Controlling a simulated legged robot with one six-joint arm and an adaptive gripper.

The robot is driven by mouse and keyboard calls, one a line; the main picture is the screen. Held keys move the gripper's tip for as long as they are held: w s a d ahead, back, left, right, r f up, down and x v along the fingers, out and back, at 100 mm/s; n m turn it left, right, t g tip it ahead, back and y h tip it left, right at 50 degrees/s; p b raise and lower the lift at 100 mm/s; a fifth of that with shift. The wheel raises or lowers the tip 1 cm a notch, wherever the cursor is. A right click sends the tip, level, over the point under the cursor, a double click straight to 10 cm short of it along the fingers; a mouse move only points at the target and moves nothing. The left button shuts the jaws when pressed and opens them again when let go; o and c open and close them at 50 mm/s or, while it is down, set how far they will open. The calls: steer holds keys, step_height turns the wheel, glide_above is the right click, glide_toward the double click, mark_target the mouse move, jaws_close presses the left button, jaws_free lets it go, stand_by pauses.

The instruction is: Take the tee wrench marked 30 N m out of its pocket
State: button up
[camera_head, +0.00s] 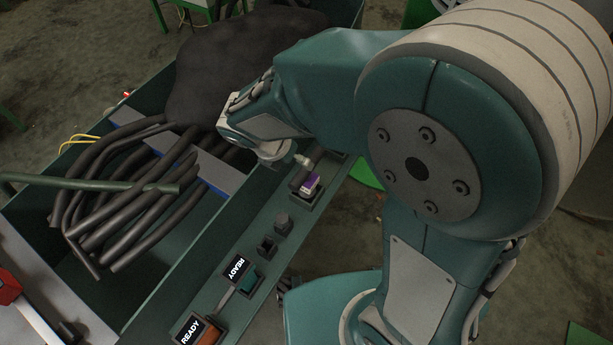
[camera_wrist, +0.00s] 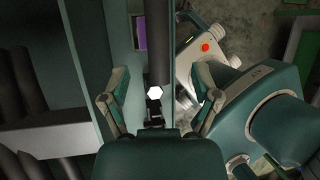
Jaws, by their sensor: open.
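No "30 N m" marking is readable in either view, so I cannot tell for sure which piece is the tee wrench. In the wrist view my gripper (camera_wrist: 160,98) is open, with a finger on each side of a dark upright bar (camera_wrist: 157,45). A bright white hexagonal face (camera_wrist: 154,93) shows at the bar's near end, between the fingers. Neither finger visibly touches the bar. In the head view a purple-topped piece (camera_head: 311,184) sits in a pocket on the green rail, close to my wrist. My arm hides much of the gripper there.
The green rail also carries a dark round knob (camera_head: 282,221), an empty-looking square socket (camera_head: 267,246), a teal block (camera_head: 250,281) and an orange block (camera_head: 207,337) with READY signs. Black hoses (camera_head: 125,200) fill the bin at left. A dark lumpy mass (camera_head: 220,70) lies behind.

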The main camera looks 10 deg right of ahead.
glide_above(307, 181)
steer(key=f, duration=0.6)
steer(key=shift+w, duration=0.35)
steer(key=shift+w+f, duration=0.15)
steer(key=shift+f, duration=0.25)
jaws_close()
